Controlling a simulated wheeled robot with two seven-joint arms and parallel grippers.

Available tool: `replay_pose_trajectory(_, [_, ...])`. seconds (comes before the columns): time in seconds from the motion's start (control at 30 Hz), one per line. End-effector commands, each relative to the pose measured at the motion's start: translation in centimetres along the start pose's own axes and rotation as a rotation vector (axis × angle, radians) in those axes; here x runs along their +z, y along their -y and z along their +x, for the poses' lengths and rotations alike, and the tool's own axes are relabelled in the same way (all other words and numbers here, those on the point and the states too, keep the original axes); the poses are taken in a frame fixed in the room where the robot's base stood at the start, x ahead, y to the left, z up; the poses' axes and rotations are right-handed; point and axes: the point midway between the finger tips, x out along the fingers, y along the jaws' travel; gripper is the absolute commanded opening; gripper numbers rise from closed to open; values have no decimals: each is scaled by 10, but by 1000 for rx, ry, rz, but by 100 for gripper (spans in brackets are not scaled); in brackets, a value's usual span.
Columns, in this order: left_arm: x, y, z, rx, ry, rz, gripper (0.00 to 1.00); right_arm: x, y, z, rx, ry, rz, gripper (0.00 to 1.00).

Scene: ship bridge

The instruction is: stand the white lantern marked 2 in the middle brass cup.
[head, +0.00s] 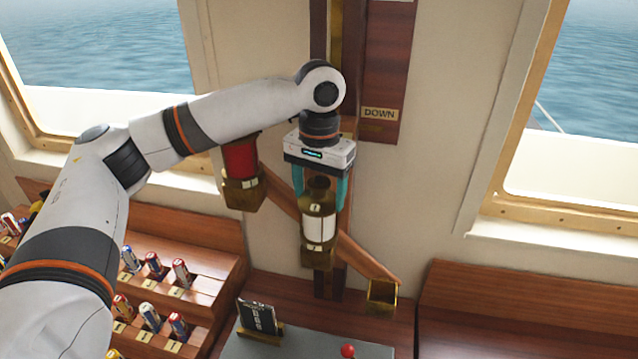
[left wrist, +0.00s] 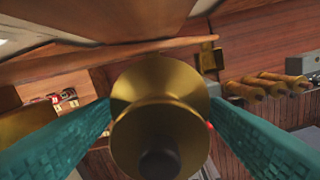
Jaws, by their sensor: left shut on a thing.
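The white lantern (head: 319,228) has a brass top and base and stands upright. My left gripper (head: 320,196) is shut on its upper part from above, with one teal finger on each side. The lantern's lower end is at the middle brass cup (head: 317,258), right over it or in it; I cannot tell whether it is seated. In the left wrist view the lantern's round brass top (left wrist: 160,110) fills the space between the fingers and hides the cup. My right gripper is in neither view.
A red lantern (head: 240,158) stands in the left brass cup (head: 243,191). The right brass cup (head: 382,297) is empty, lower on the slanted wooden arm (head: 365,258). Racks with several small flags or rolls (head: 152,262) stand at left. A grey console (head: 300,345) with a red knob (head: 348,351) lies below.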

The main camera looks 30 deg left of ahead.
Motion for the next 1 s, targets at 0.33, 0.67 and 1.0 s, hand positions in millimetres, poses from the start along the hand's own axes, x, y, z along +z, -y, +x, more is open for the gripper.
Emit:
replay_pose_trajectory(0.33, [0,0,0,-1,2,0,12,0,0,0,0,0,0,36])
replay_pose_trajectory(0.67, [0,0,0,-1,1,1,95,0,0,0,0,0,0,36])
replay_pose_trajectory(1.0, [0,1,-3,-1,2,1,95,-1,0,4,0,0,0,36])
